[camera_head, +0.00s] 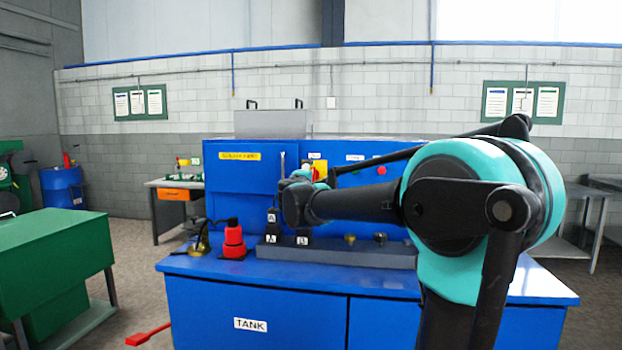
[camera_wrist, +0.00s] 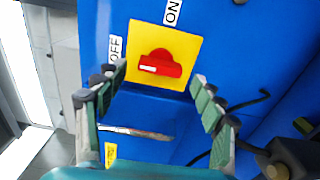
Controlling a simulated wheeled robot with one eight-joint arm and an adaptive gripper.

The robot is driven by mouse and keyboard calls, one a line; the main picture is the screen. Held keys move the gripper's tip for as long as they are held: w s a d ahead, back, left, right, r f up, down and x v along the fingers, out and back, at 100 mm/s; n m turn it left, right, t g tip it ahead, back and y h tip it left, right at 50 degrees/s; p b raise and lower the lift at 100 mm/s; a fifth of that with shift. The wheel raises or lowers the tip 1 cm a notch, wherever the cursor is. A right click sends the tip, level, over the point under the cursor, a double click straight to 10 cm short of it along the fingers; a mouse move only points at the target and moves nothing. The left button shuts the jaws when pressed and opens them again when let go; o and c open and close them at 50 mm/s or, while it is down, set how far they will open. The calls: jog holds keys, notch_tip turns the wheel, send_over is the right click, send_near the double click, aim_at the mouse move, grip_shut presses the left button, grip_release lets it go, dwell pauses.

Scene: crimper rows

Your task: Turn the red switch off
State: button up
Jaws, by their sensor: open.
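The red switch (camera_wrist: 160,64) is a rotary knob on a yellow plate (camera_wrist: 185,38) on the blue panel. In the wrist view its bar lies nearly level in the picture, with a white mark at its left end. The OFF label (camera_wrist: 115,48) is left of the plate and the ON label (camera_wrist: 172,11) is above it. My gripper (camera_wrist: 158,78) is open, with one finger on each side of the knob's lower part in the picture; no contact is clear. In the head view my gripper (camera_head: 305,182) partly hides the yellow plate (camera_head: 317,163).
The blue machine (camera_head: 240,185) has a blue bench top with a TANK label (camera_head: 250,325). A silver lever (camera_wrist: 135,132) lies below the switch in the wrist view.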

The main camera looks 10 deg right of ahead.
jog(key=v, duration=1)
